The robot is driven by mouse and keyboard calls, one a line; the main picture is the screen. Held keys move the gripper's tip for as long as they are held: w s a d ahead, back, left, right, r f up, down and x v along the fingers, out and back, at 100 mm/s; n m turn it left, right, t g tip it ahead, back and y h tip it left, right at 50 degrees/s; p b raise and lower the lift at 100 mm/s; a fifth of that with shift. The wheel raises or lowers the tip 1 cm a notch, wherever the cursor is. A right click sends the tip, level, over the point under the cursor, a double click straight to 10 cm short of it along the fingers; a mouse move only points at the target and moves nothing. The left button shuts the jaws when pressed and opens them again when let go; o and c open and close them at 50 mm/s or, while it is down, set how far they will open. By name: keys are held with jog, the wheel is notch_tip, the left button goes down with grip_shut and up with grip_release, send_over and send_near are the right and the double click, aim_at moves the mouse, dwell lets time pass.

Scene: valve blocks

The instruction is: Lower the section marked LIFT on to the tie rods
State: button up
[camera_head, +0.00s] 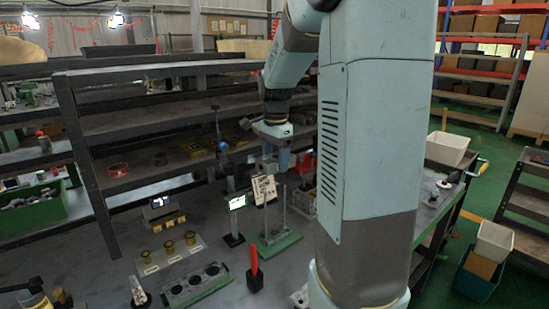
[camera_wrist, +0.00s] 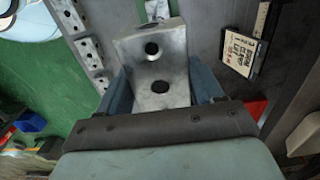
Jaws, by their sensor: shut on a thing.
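My gripper (camera_wrist: 162,88) is shut on a grey metal section (camera_wrist: 150,48) with dark round holes, held between its two blue fingers in the wrist view. No LIFT mark is readable on the section. In the head view, my gripper (camera_head: 277,158) hangs above a green base (camera_head: 282,243). Thin upright tie rods (camera_head: 284,208) rise from this base, partly behind a pale card. The section is small and partly hidden there, and I cannot tell whether it touches the rods. The rods are not clear in the wrist view.
The pale card (camera_head: 264,190) with dark writing also shows in the wrist view (camera_wrist: 243,53). A small lit screen (camera_head: 237,202) stands left of the rods. A red-handled tool (camera_head: 254,270) and a green block with round recesses (camera_head: 197,286) stand in front. Shelves rise behind.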

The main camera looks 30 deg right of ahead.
jog(key=shift+a+f, duration=0.1)
jog(key=shift+a, duration=0.05)
jog(key=shift+f, duration=2.75)
notch_tip(320, 180, down, 10)
dwell(4.7)
